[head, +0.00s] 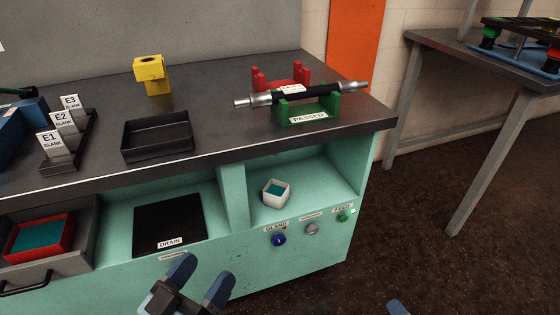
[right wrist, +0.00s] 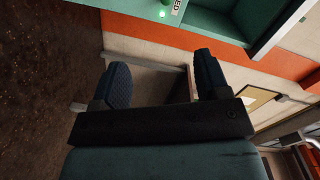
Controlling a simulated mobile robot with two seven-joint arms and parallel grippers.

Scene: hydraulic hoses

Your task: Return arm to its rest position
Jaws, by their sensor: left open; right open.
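My left gripper (head: 200,279) is at the bottom of the head view, in front of the teal bench, with its two blue fingertips apart and nothing between them. Of my right gripper (head: 398,307), only a blue fingertip shows at the bottom edge of the head view. In the right wrist view, its two fingers (right wrist: 162,76) are spread, with no object between them. A black hose (head: 316,94) with metal ends rests on the green cradle (head: 312,108) labelled PASSED, away from both grippers. A red cradle (head: 280,80) stands behind it.
The dark benchtop (head: 220,98) carries a yellow block (head: 152,72), a black tray (head: 157,148) and labelled E1 to E3 blanks. Below are a DRAIN panel (head: 168,222), a white cup (head: 276,204) and knobs. A second table (head: 480,58) stands right; floor between is clear.

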